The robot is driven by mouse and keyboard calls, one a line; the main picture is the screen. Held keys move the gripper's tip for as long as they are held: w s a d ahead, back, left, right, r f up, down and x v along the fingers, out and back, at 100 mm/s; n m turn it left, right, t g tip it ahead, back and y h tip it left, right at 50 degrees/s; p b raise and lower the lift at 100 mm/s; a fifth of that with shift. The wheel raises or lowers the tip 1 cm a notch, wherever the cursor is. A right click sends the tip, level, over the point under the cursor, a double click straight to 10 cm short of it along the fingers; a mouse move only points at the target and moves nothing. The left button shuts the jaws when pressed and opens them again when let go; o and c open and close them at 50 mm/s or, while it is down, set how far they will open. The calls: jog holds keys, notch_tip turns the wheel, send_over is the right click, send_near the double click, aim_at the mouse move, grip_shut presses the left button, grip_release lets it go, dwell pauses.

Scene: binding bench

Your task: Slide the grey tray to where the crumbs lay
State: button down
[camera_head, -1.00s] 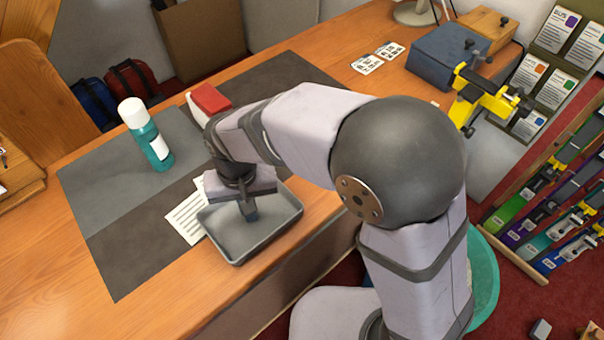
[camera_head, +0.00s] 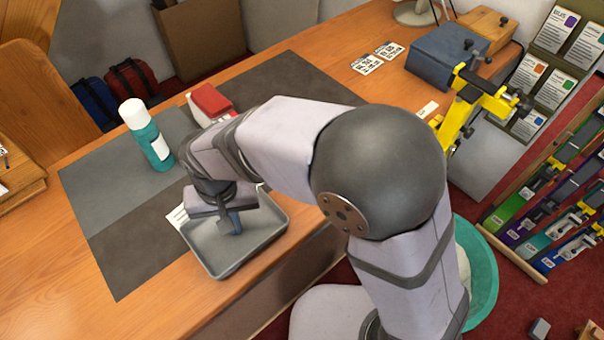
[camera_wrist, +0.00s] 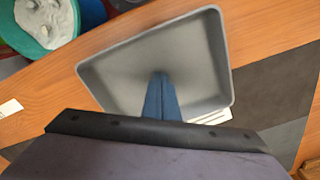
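The grey tray (camera_head: 215,268) lies on the bench near its front edge, partly over the dark mat and a white printed sheet. In the wrist view the tray (camera_wrist: 200,45) looks empty, except where my gripper hides its floor. My gripper (camera_head: 236,228) points down inside the tray. Its blue fingers (camera_wrist: 160,98) look pressed together with nothing between them. Whether the fingertips touch the tray's floor or wall is unclear. I see no crumbs in any view.
A teal bottle with a white cap (camera_head: 149,138) stands on the grey mat (camera_head: 105,205), left of my arm. A red-topped white box (camera_head: 210,102) is behind my arm. The white sheet (camera_head: 177,216) sticks out by the tray. The bench's left front (camera_head: 75,275) is clear.

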jog(key=shift+s+a+f, duration=0.3)
jog(key=shift+s, duration=0.3)
jog(key=shift+s+a+f, duration=0.25)
jog(key=shift+s, duration=0.3)
jog(key=shift+w+d+p, duration=0.35)
jog(key=shift+w+d, duration=0.1)
jog(key=shift+w, duration=0.05)
jog(key=shift+r, duration=0.1)
jog(key=shift+w+a+r+p, duration=0.1)
jog(key=shift+w+r+p, duration=0.05)
jog(key=shift+r+p, duration=0.4)
jog(key=shift+w+a+r+p, duration=0.1)
jog(key=shift+r+p, duration=0.4)
jog(key=shift+p, duration=0.05)
notch_tip(320, 180, up, 6)
jog(key=p, duration=0.5)
jog(key=shift+a, duration=0.1)
